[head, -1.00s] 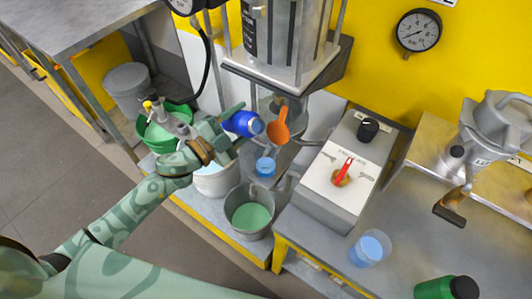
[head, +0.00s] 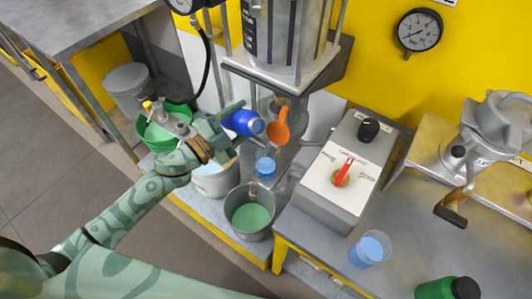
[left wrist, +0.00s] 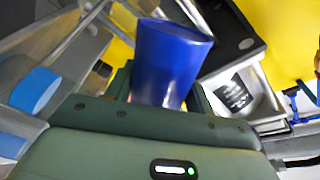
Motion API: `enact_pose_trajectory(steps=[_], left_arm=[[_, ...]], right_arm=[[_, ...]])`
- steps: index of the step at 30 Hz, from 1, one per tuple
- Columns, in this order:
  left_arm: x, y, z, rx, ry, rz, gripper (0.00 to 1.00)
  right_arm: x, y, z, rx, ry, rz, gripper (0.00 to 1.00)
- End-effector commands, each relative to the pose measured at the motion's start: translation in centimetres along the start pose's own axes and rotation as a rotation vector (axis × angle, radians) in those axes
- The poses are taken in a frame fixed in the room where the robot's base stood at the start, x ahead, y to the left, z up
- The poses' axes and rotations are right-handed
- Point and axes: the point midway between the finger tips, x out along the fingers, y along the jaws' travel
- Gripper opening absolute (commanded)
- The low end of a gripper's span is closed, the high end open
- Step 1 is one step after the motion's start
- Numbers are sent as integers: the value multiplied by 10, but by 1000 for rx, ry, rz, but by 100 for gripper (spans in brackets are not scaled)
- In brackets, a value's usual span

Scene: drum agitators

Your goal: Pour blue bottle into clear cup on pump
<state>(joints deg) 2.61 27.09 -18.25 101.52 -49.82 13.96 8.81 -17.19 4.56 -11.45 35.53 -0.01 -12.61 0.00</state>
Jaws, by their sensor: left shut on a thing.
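My left gripper (head: 234,123) is shut on the blue bottle (head: 246,123). The bottle lies tipped well over, its free end toward the right, beside the orange handle (head: 278,127). In the left wrist view the bottle (left wrist: 172,60) stands out between the fingers. A small clear cup with blue contents (head: 265,168) stands below and slightly right of the bottle, apart from it. Another clear cup with blue liquid (head: 370,249) stands on the right bench. I cannot tell which cup the task means. No stream of liquid is visible. My right gripper is out of view.
A grey bucket with green liquid (head: 249,212) and a white bucket (head: 214,180) stand below my left gripper. A control box with a red knob (head: 343,171) stands to the right. A steel-framed cylinder (head: 284,40) rises behind. A green bottle (head: 446,289) is at lower right.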

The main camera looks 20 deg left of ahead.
Motion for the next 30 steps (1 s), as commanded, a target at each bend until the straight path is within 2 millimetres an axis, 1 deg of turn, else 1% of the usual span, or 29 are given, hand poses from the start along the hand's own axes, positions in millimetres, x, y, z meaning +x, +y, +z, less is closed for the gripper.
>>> enact_pose_trajectory(steps=[30], left_arm=[[1,-6,-2,62,5,-1,18]], right_arm=[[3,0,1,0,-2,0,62]])
